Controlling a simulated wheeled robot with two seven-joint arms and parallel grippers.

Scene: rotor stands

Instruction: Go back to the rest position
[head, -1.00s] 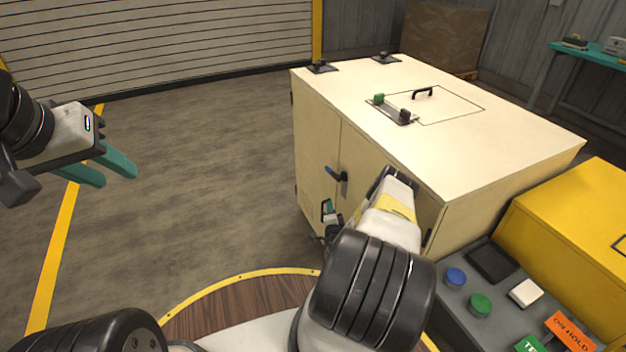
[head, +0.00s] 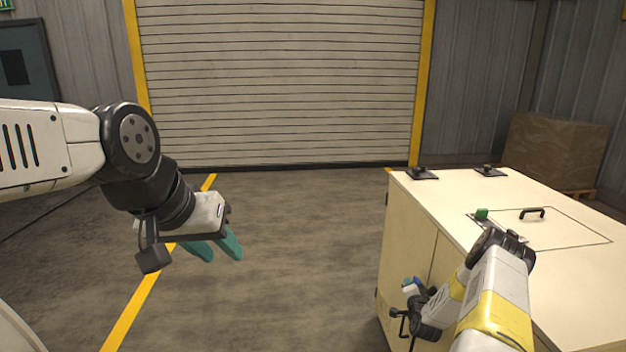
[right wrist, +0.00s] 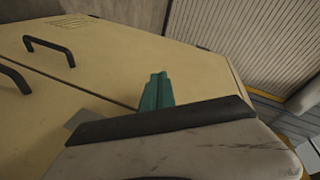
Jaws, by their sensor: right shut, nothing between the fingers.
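My left gripper (head: 216,248) shows at the left of the head view, in the air over the floor. Its two teal fingers point downward with a gap between them, and nothing is held. My right gripper (right wrist: 157,90) shows in the right wrist view with its teal fingers together and nothing between them. In the head view my right arm reaches in at the lower right, beside the front of the cream cabinet (head: 560,205). The right fingers are mostly hidden there. I cannot tell whether they touch the cabinet.
The cabinet top carries a black handle (head: 532,212), a green knob (head: 481,213) and black corner brackets (head: 421,174). In the wrist view, cabinet panels with black handles (right wrist: 48,46) lie close by. A brown crate (head: 556,150) stands behind. The middle floor (head: 300,260) is clear.

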